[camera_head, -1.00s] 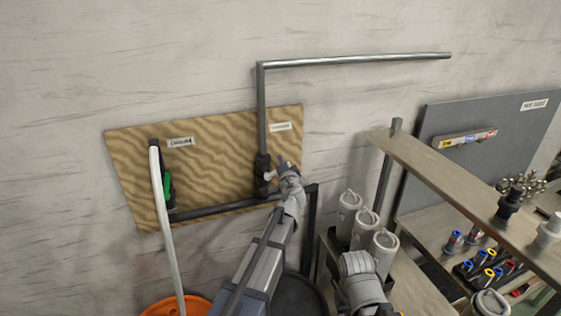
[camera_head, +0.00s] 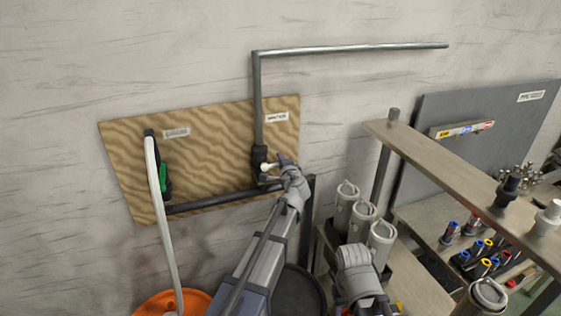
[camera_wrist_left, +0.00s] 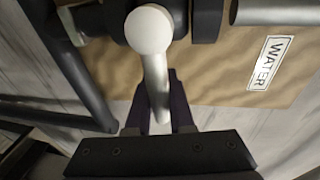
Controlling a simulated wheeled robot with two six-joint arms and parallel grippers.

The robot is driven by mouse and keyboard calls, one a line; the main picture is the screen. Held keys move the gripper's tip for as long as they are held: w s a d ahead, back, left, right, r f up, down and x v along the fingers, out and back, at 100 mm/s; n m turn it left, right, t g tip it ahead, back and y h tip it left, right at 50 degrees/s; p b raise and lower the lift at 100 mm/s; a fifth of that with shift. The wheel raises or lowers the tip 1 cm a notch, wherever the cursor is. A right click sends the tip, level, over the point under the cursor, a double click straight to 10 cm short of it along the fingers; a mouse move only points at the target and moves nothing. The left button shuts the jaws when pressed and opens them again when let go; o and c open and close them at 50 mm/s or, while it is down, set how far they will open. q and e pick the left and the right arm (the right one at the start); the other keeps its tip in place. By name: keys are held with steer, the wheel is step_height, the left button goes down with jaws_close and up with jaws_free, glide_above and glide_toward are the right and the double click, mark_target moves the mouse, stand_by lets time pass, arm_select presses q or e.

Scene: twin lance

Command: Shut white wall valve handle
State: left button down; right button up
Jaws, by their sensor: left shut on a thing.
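The white valve handle (camera_head: 267,167) sits on a dark valve body (camera_head: 259,154) at the lower end of a grey vertical pipe on the patterned wall board. In the left wrist view the white handle (camera_wrist_left: 151,32) shows a round hub and a straight lever running down between the fingers. My left gripper (camera_wrist_left: 160,105) is shut on this lever, with one dark finger on each side. In the head view my left gripper (camera_head: 280,163) reaches the valve from the lower right and partly hides it.
A label reading WATER (camera_wrist_left: 272,62) is on the board (camera_head: 215,155). A second valve with a green handle (camera_head: 164,178) and a white hose (camera_head: 160,200) is at left. An orange bucket (camera_head: 190,300) stands below. Shelves with white canisters (camera_head: 362,222) are at right.

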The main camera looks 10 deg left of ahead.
arm_select(q)
steer(key=c, duration=1.1)
jaws_free()
steer(key=p+v, duration=0.1)
steer(key=v, duration=0.7)
steer(key=shift+f, duration=0.1)
steer(key=shift+w, duration=0.1)
